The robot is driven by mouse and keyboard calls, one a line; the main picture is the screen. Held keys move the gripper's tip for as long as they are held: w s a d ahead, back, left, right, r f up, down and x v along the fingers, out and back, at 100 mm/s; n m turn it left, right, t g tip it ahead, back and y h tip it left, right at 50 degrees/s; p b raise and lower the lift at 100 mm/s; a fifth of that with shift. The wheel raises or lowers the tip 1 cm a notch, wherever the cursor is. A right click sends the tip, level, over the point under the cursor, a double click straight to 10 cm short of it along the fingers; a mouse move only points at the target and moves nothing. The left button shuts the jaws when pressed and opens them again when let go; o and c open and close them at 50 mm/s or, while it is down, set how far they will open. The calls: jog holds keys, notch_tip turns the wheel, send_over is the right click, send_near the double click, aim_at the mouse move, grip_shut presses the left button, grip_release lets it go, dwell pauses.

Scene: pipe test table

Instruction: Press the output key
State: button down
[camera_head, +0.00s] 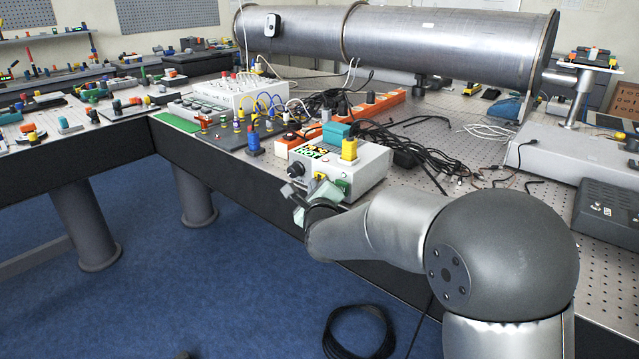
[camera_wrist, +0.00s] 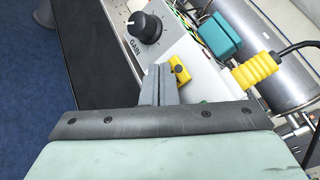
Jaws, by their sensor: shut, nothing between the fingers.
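A light grey instrument box (camera_head: 368,172) stands at the table's front edge. Its front has a black knob (camera_head: 297,170) marked GAIN in the wrist view (camera_wrist: 145,27), and a small yellow key (camera_wrist: 180,70). No output lettering is readable, so I cannot confirm that this is the output key. My gripper (camera_head: 290,192) is in front of the box's face. In the wrist view my gripper (camera_wrist: 160,72) is shut and empty, its fingertips just left of the yellow key. I cannot tell whether they touch it. The fingers hide part of the panel.
A teal connector (camera_wrist: 221,36) and a yellow plug (camera_wrist: 255,70) with a black cable sit on the box top. Black cables (camera_head: 430,150) lie behind it. A large metal pipe (camera_head: 440,40) runs along the back. Blue floor (camera_head: 170,270) is open before the table.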

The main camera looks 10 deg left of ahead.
jog(key=shift+s+a, duration=0.15)
jog(key=shift+s, duration=0.1)
jog(key=s, duration=0.1)
jog(key=s+a+b, duration=0.1)
jog(key=s, duration=0.1)
jog(key=s+a+b, duration=0.1)
jog(key=shift+s, duration=0.3)
dwell(0.6)
